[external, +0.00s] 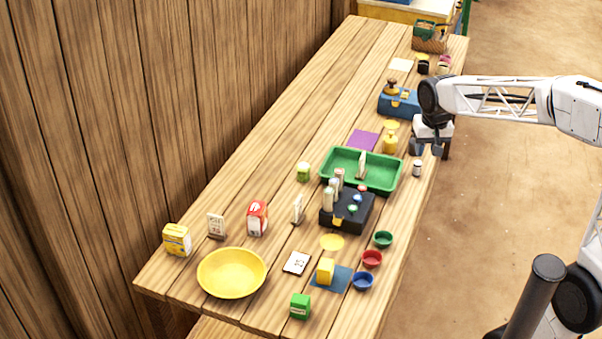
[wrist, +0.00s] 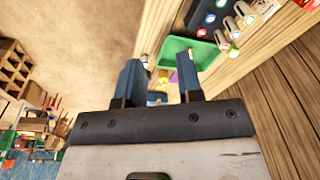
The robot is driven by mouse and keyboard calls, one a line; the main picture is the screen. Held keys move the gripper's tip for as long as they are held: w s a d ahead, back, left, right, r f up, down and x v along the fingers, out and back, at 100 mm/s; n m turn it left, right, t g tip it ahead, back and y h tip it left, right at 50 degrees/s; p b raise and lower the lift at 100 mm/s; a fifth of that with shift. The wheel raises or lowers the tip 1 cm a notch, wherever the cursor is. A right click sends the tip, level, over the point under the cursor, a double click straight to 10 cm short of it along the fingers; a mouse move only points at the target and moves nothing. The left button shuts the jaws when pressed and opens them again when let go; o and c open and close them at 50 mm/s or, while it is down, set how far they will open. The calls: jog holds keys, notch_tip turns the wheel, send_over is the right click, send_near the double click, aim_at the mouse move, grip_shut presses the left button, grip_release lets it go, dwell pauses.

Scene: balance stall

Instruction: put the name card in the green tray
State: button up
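The green tray (external: 385,176) is on the table, and part of it shows in the wrist view (wrist: 204,55). A pale upright card-like piece (external: 362,164) stands in the tray. Other cards are a standing one (external: 216,226) at the left, a thin standing one (external: 297,209) near the black box, and a flat one (external: 296,263) in front. I cannot tell which is the name card. My gripper (external: 427,148) is open and empty, above the table's right edge, right of and apart from the tray. Its two blue fingers are spread in the wrist view (wrist: 160,82).
A black box (external: 347,215) with bottles and coloured knobs stands against the tray's near side. A small jar (external: 417,169), a yellow bottle (external: 390,142) and a blue box (external: 399,103) stand near my gripper. A yellow bowl (external: 232,273) sits front left. The table's left strip is mostly clear.

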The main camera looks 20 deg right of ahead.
jog(key=s+f+n+t, duration=0.1)
jog(key=s+f+n, duration=0.2)
jog(key=s, duration=1.9)
jog(key=shift+a, duration=0.35)
